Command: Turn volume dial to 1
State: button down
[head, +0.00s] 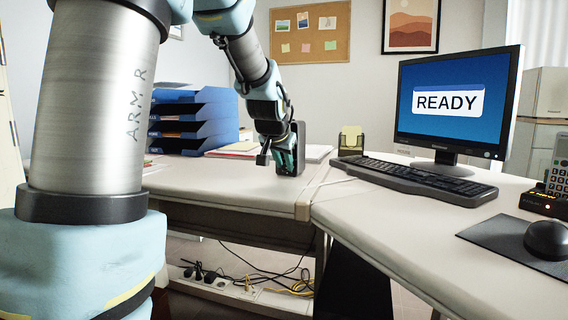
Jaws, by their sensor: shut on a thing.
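A dark, upright speaker-like box (299,148) stands on the desk in the middle of the head view. My gripper (286,161) is right at its front left face, with the arm reaching down from above. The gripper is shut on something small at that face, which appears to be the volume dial. The dial itself and its markings are hidden behind the gripper, so I cannot tell its setting.
Blue stacked trays (194,122) and papers (240,150) lie left of the box. A note holder (351,139), monitor (456,101) reading READY, keyboard (414,180), phone (557,165) and mouse (547,240) are to the right. The desk front (370,235) is clear.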

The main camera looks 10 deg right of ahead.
jog(key=shift+w+a+f+n+g+h+b, duration=0.1)
jog(key=shift+a+n+g+h+b, duration=0.15)
jog(key=shift+b, duration=0.7)
jog(key=h+b, duration=0.1)
jog(key=b, duration=0.2)
jog(key=n+g+h+b, duration=0.1)
jog(key=b, duration=0.1)
jog(key=shift+w+a+f+g+b, duration=0.15)
jog(key=shift+w+f+g+b, duration=0.1)
jog(key=shift+b, duration=0.15)
jog(key=shift+w+a+r+n+g+h+b, duration=0.15)
jog(key=shift+n+g+h+b, duration=0.35)
jog(key=shift+h+b, duration=0.4)
jog(key=shift+s+a+r+n+g+h+b, duration=0.1)
jog(key=shift+n+g+h+b, duration=0.4)
jog(key=shift+h+b, duration=0.3)
jog(key=c, duration=0.7)
grip_release()
